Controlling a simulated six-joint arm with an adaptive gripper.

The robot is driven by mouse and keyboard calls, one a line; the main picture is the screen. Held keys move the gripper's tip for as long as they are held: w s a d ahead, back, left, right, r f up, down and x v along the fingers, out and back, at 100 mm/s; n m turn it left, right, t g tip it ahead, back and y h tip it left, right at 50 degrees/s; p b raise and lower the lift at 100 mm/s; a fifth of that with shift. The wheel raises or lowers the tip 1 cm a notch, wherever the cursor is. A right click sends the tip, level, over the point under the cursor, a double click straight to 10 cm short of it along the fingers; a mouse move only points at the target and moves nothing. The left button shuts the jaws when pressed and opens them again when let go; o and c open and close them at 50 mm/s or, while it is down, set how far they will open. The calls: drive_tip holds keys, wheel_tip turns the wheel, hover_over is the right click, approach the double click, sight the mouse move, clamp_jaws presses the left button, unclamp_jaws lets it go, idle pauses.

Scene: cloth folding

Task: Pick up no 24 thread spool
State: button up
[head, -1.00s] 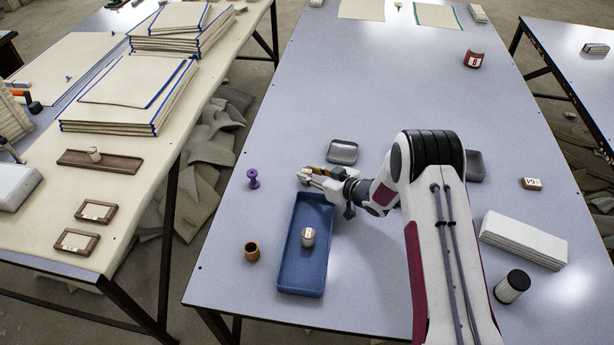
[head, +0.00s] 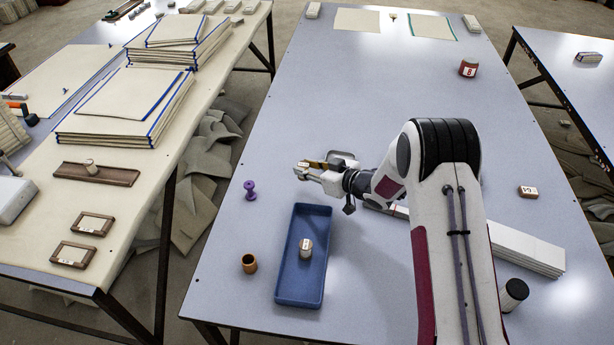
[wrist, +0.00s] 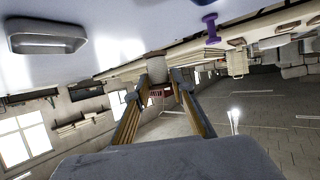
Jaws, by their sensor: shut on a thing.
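My gripper (head: 303,168) is above the table, just beyond the far end of the blue tray. In the wrist view its fingertips (wrist: 160,78) are closed around a small pale cylindrical thing (wrist: 157,67), which looks like a thread spool. Its number cannot be read. Another pale spool with a dark mark (head: 306,247) stands upright in the blue tray (head: 284,285); its number is too small to read. A purple spool (head: 250,190) stands on the table left of the gripper and also shows in the wrist view (wrist: 211,28).
A brown ring-shaped cup (head: 249,263) stands left of the blue tray. A metal dish (head: 345,156) is partly hidden behind my gripper. The far middle of the table is clear.

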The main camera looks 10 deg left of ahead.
drive_tip(key=shift+r, duration=1.3)
